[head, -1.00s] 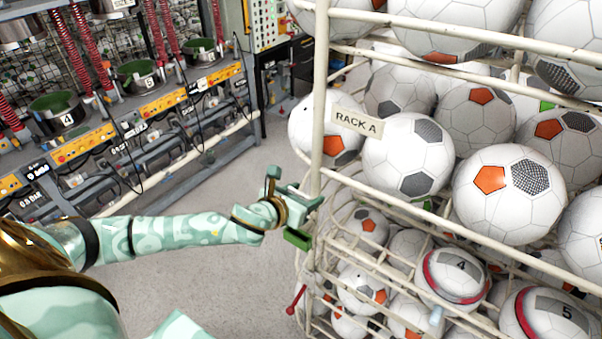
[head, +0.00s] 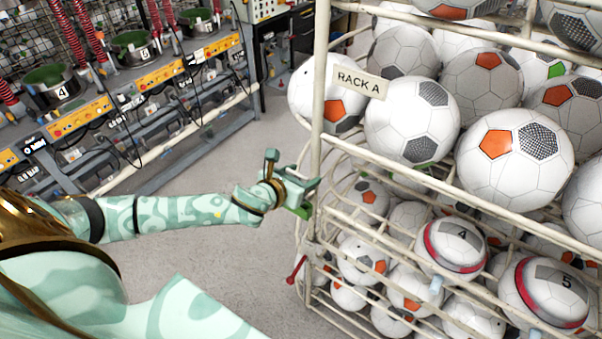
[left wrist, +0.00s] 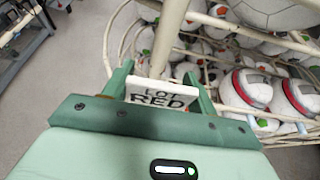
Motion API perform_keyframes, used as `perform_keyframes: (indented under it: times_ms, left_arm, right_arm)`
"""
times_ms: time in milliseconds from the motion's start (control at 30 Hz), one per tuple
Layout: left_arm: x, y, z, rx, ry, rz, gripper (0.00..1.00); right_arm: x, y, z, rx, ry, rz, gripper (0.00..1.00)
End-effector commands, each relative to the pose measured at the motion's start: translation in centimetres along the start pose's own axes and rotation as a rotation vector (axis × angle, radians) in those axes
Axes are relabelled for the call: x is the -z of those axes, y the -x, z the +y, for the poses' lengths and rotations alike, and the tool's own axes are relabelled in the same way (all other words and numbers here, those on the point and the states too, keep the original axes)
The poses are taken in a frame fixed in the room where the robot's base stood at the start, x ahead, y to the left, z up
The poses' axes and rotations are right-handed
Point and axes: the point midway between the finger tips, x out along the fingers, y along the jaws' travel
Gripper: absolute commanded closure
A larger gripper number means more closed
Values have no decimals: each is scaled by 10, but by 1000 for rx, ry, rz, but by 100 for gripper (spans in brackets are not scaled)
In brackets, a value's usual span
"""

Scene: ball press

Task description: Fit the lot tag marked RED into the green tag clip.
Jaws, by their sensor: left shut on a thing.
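My left gripper (head: 308,190) is at the corner post of the rack. The left wrist view shows the white lot tag (left wrist: 162,95), lettered LOT RED in dark print, between the two fingers of my left gripper (left wrist: 160,88), which is shut on it. In the head view the tag cannot be made out behind the hand. The green tag clip (head: 300,210) shows as a small dark green piece just under the gripper, beside the post and partly covered. I cannot tell whether the tag touches it. My right gripper is not in view.
The white wire rack, signed RACK A (head: 360,82), holds many footballs. A red handle (head: 297,268) sticks out low on its left side. A bench with ball presses (head: 140,90) stands at the left. The grey floor between is clear.

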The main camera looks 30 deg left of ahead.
Motion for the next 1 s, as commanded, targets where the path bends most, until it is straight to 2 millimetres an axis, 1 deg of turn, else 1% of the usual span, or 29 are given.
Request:
perform_keyframes:
  times_ms: [33, 200, 767, 1000]
  left_arm:
    - [8, -3, 0, 0, 1, 1, 64]
    - [18, -7, 0, 0, 1, 0, 64]
    - [18, -7, 0, 0, 0, 0, 64]
    - [17, -7, 0, 0, 1, 1, 64]
  right_arm:
    - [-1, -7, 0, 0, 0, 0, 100]
    - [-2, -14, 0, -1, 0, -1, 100]
    - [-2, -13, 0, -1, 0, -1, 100]
    - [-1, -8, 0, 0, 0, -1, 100]
